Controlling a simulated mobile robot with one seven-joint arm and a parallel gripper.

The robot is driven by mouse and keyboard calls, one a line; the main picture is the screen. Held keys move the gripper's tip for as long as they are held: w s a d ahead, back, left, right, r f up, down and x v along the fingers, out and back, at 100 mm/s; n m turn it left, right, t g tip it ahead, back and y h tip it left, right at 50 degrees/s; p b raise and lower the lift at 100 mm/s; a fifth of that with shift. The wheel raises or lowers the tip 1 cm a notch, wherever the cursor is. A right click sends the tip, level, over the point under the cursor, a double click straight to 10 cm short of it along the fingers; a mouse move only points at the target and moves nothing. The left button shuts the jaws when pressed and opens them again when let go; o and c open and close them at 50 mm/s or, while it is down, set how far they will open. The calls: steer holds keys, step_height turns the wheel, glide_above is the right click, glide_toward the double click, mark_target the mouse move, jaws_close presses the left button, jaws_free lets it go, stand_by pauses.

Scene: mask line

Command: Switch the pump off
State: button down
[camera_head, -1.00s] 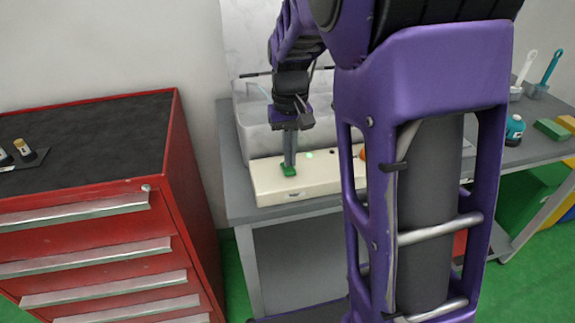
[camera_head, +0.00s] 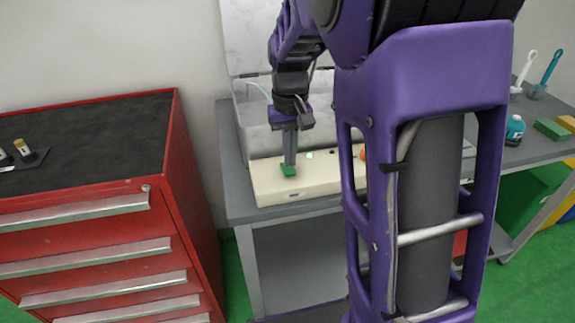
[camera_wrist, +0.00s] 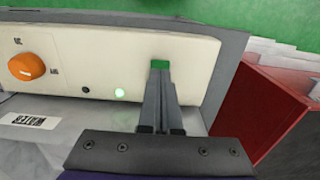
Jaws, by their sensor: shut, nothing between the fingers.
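The cream pump control box (camera_head: 325,181) sits along the front of the grey bench. It carries a green switch (camera_head: 289,170), a lit pale-green light (camera_head: 309,155), a small dark spot and an orange knob (camera_head: 362,154), partly hidden by my arm. In the wrist view the orange knob (camera_wrist: 27,66) is at the left and the glowing light (camera_wrist: 120,93) is left of my fingers. My gripper (camera_head: 289,164) is shut and empty, pointing down with its tips at the green switch. The wrist view shows the switch (camera_wrist: 160,64) at the fingertips, partly covered. I cannot tell whether it is pressed.
A red tool cabinet (camera_head: 175,190) is at the left, with a gap before the bench. Brushes, a teal bottle (camera_head: 515,130) and sponges (camera_head: 551,129) are at the bench's right. My arm hides the middle.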

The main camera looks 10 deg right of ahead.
mark_target(290, 171)
steer(key=shift+f+b, duration=0.6)
steer(key=shift+f, duration=0.35)
stand_by(0.8)
steer(key=shift+r+p, duration=3)
steer(key=shift+r, duration=0.55)
